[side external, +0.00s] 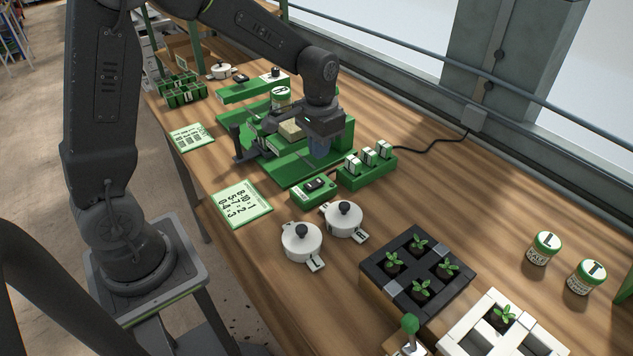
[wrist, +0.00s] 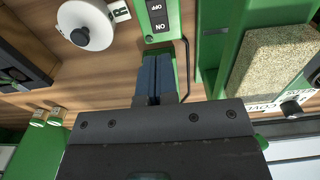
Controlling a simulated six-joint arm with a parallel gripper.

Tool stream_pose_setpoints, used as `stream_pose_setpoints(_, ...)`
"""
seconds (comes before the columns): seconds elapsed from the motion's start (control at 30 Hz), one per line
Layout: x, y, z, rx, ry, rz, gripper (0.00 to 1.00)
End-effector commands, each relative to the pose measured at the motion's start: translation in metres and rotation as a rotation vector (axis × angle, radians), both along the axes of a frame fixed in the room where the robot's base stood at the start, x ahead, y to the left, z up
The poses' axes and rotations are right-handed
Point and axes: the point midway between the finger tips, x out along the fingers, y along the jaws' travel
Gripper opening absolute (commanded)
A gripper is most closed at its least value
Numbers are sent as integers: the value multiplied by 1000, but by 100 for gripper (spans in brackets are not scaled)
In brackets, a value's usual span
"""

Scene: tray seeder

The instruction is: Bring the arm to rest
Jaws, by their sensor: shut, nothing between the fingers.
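My gripper (side external: 319,150) hangs above the green seeder machine (side external: 287,170) on the wooden bench, with my arm reaching over from the left. In the wrist view its two dark blue fingers (wrist: 156,78) are shut together with nothing between them. They point toward the bench near the green switch box with ON and OFF labels (wrist: 157,18). That switch box also shows in the side view (side external: 314,191), in front of the machine. I cannot tell the exact height of the fingertips above the surface.
Two white lidded pots (side external: 301,243) stand in front of the switch box. A green block with several small vials (side external: 366,171) is right of my gripper. A black seedling tray (side external: 374,282), a white tray (side external: 478,340) and two labelled jars (side external: 543,249) stand at the right.

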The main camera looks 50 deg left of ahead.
Motion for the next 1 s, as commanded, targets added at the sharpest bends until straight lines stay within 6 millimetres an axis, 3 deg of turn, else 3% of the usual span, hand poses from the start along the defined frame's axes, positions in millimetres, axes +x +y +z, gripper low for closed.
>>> stream_pose_setpoints(0.17, -22, -9, 38, 7, -77, -3, 0)
stream_pose_setpoints(0.3, -58, -19, 77, 12, -171, -2, 0)
stream_pose_setpoints(0.5, -115, -32, 113, 12, -306, -2, 0)
stream_pose_setpoints(0.73, -169, -41, 127, 5, -435, -2, 0)
stream_pose_setpoints(1.0, -190, -43, 127, -1, -486, -1, 0)
